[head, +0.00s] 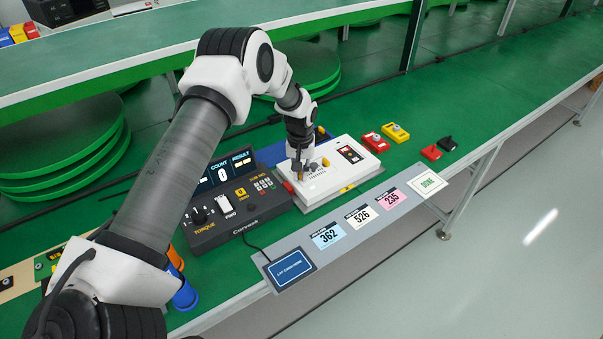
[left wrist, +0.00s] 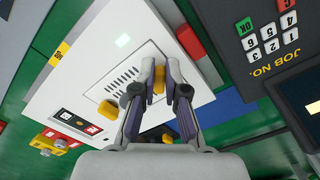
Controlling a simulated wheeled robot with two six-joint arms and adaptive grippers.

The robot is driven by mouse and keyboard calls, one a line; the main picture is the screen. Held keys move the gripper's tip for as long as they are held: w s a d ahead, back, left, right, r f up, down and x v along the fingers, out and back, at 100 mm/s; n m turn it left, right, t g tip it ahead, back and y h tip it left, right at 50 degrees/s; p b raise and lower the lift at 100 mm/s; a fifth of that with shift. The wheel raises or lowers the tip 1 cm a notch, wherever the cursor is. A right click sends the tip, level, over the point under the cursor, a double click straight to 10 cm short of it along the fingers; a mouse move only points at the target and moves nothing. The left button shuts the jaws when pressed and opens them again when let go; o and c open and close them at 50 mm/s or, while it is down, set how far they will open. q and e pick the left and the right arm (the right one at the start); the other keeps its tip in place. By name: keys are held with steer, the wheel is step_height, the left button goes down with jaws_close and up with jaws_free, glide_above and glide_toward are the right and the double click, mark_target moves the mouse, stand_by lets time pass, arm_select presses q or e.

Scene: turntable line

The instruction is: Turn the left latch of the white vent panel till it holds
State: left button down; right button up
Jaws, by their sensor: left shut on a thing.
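The white vent panel (head: 318,186) lies on the green line, and its slotted face also fills much of the left wrist view (left wrist: 90,75). My left gripper (head: 301,174) points down at the panel's left part. In the left wrist view its fingertips (left wrist: 157,80) are shut on a small yellow-orange latch, mostly hidden between the fingers. A second yellow latch (left wrist: 108,109) stands clear of the gripper, past the vent slots. The angle of the held latch is hard to read. My right gripper is not in view.
A dark torque console (head: 236,212) stands left of the panel. Red and yellow blocks (head: 396,132) and a red and black part (head: 438,148) lie to the right. A grey card strip (head: 338,247) runs along the front edge. The green surface farther right is free.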

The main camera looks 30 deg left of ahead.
mark_target(300, 175)
arm_select(q)
steer(key=shift+m, duration=0.8)
steer(key=shift+s, duration=0.1)
steer(key=c, duration=1.5)
jaws_free()
step_height(300, 175, up, 12)
steer(key=shift+f, duration=0.1)
